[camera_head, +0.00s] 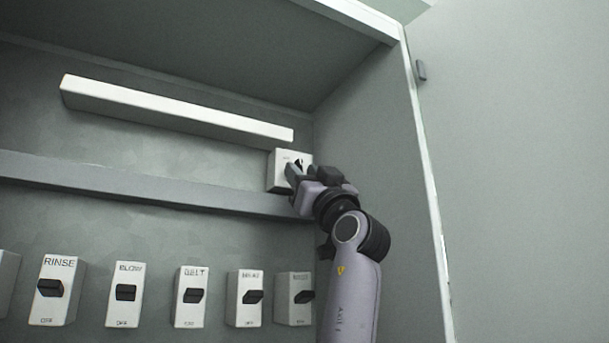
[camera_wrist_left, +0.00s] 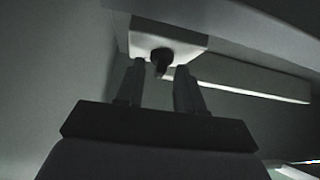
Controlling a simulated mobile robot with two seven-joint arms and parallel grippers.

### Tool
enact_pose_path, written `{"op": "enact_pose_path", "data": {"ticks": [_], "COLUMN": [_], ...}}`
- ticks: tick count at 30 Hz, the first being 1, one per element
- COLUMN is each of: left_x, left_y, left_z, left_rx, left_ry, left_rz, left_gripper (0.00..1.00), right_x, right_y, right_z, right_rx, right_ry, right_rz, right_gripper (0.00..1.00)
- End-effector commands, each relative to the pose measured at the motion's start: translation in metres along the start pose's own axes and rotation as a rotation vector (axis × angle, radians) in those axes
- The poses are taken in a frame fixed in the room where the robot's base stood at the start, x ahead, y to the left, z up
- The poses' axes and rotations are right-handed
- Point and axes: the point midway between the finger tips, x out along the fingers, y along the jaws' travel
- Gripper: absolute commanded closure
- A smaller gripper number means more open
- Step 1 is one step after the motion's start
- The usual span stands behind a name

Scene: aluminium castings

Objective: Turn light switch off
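The light switch is a small white box (camera_head: 278,172) on the back wall of the cabinet, at the right end of the shelf. It also shows in the left wrist view as a pale plate (camera_wrist_left: 143,40) with a dark knob (camera_wrist_left: 162,56). My left gripper (camera_head: 298,172) is in front of the box and hides part of it. In the left wrist view its two fingers (camera_wrist_left: 160,76) stand apart, with the knob near the gap between their tips. I cannot tell whether a finger touches the knob. My right gripper is in neither view.
A long white bar lamp (camera_head: 175,107) runs along the back wall above the shelf edge (camera_head: 130,184). Below is a row of white switch boxes with dark levers, including RINSE (camera_head: 65,310) and BLOW (camera_head: 124,312). The cabinet side wall (camera_head: 385,150) is close right of my arm.

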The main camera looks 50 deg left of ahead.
Motion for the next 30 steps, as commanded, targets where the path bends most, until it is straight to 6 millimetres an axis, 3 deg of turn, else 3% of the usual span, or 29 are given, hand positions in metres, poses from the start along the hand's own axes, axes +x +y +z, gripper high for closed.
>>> {"op": "enact_pose_path", "data": {"ticks": [8,19,30], "left_x": [-0.009,-0.065,-0.072], "left_y": [0.000,0.000,0.000], "left_z": [0.002,0.002,0.000], "left_rx": [0.000,-0.001,0.000], "left_ry": [0.000,0.000,0.000], "left_rz": [0.001,0.001,0.000], "left_gripper": [0.63,0.63,0.63], "right_x": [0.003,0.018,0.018], "right_y": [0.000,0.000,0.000], "right_z": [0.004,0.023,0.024], "right_rx": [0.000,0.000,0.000], "right_ry": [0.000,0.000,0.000], "right_rz": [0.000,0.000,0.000], "right_gripper": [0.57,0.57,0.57]}}
